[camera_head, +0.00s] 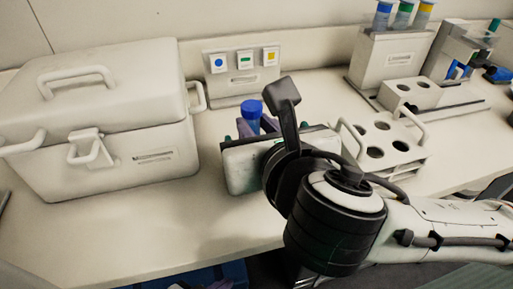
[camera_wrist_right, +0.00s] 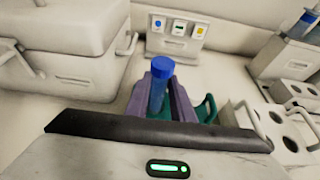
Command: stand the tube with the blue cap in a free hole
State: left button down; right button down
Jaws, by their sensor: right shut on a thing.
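The tube with the blue cap (camera_head: 252,110) is upright, with its cap on top, near the middle of the bench. In the right wrist view the tube (camera_wrist_right: 157,97) stands between the purple fingers of my right gripper (camera_wrist_right: 160,108), which is shut on it. The gripper body hides its lower end, so I cannot tell whether it touches the bench. A white rack (camera_head: 398,160) with several dark, empty-looking holes stands to the right; it also shows in the right wrist view (camera_wrist_right: 262,127). My left gripper (camera_head: 222,284) barely shows at the bottom edge; its jaws cannot be made out.
A large white lidded box (camera_head: 120,165) stands on the left. A panel with blue, green and yellow marks (camera_head: 240,75) is at the back. A holder (camera_head: 392,60) with several capped tubes stands at the back right. Bare bench lies in front of the box.

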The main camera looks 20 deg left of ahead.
notch_tip(320, 180, down, 4)
jog(key=shift+w+f+b, duration=0.1)
jog(key=shift+f+b, duration=0.2)
pick_arm(q)
jog(key=shift+w+d+r, duration=0.1)
jog(key=shift+w+d, duration=0.15)
jog(key=shift+w, duration=0.05)
pick_arm(e)
jog(key=shift+f, duration=0.25)
jog(key=c, duration=1.7)
grip_release()
